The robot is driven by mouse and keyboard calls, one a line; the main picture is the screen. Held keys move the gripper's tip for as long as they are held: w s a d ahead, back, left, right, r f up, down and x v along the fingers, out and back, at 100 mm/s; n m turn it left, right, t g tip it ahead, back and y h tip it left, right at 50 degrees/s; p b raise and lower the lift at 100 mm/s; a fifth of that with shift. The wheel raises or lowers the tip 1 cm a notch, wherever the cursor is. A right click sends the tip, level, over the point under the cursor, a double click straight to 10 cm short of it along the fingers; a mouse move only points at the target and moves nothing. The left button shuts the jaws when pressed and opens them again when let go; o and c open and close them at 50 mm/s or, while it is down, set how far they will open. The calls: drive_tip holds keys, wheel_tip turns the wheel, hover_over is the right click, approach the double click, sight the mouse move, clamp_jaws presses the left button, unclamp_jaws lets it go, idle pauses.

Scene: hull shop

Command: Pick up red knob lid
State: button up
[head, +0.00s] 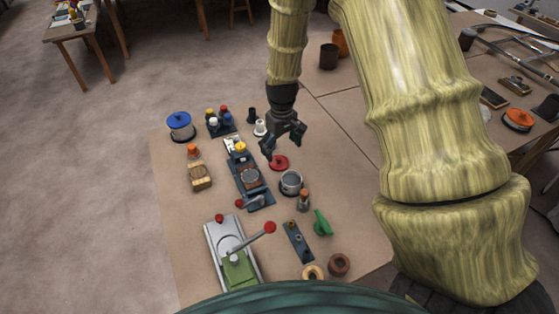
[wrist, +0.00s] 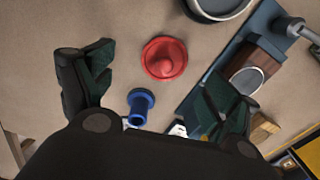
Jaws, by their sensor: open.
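The red knob lid (wrist: 164,58) is a round red disc with a small knob on top. It lies flat on the table, between my gripper's open fingers and a little beyond them in the wrist view. In the head view the red lid (head: 279,162) lies beside the grey pot, just below my gripper. My gripper (head: 283,150) is open and empty, pointing down above the table. In the wrist view my gripper (wrist: 158,88) shows its two dark fingers spread wide, neither visibly touching the lid.
A grey pot (head: 291,182) stands close to the lid. A dark blue fixture (head: 249,180) with a brown block lies left of it. A blue spool-shaped piece (wrist: 141,105) shows near my gripper. A lever press (head: 233,250) stands nearer. Bare table (head: 340,165) lies to the right.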

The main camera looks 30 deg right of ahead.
sight(279, 158)
drive_tip(key=shift+a+f+p, duration=0.2)
drive_tip(key=shift+f+p, duration=0.1)
drive_tip(key=shift+f, duration=0.3)
drive_tip(key=shift+a+f+p, duration=0.15)
drive_tip(key=shift+f+p, duration=0.15)
drive_tip(key=shift+f, duration=0.3)
drive_tip(key=shift+f+p, duration=0.3)
drive_tip(key=shift+f, duration=1.15)
drive_tip(key=c, duration=0.9)
